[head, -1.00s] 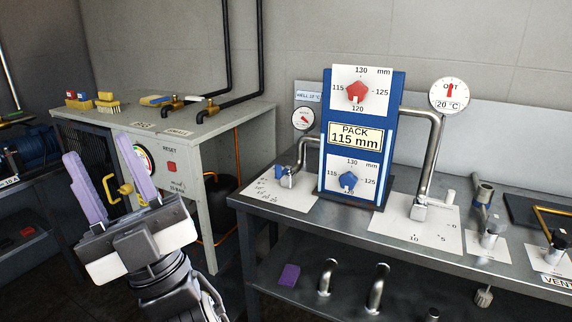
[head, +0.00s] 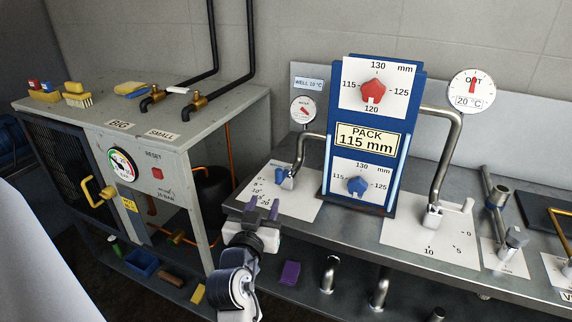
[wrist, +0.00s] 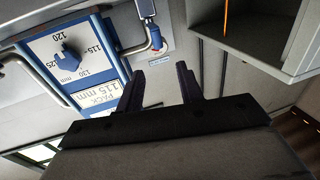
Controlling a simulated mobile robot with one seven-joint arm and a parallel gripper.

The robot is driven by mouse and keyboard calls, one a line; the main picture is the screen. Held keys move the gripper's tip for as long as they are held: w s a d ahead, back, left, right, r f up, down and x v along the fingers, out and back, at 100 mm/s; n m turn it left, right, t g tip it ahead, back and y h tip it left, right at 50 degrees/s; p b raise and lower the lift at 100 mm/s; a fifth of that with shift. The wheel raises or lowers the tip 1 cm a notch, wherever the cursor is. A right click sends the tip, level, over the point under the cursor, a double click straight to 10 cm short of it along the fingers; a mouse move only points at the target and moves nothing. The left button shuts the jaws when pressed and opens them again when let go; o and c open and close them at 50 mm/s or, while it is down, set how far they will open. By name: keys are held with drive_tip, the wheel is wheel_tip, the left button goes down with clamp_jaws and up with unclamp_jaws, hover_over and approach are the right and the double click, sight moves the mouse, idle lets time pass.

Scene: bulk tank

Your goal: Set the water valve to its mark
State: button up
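A small valve with a blue handle (head: 281,174) stands at the foot of a bent steel pipe, left of the blue pack panel (head: 403,150). It stands on a white scale card (head: 303,209) with several numbers, partly hidden by my gripper. A sign by this pipe reads WELL 10 °C (head: 309,84). No set mark can be made out on the card. My gripper (head: 262,210) is at the card's front left edge, below and left of the valve, apart from it. In the wrist view its fingers (wrist: 160,88) are spread and empty, and the blue handle (wrist: 145,8) is at the top.
The panel carries a red knob (head: 373,91) and a blue knob (head: 357,185). Another pipe valve (head: 432,217) stands on a scale card to the right, below an OUT 20 °C gauge (head: 471,91). A grey cabinet (head: 190,145) stands left, with a gap before the bench.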

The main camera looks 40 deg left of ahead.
sight(278, 176)
drive_tip(key=p+x, duration=0.4)
drive_tip(key=x, duration=0.9)
drive_tip(key=shift+w+f, duration=0.2)
drive_tip(key=shift+w, duration=0.25)
clamp_jaws()
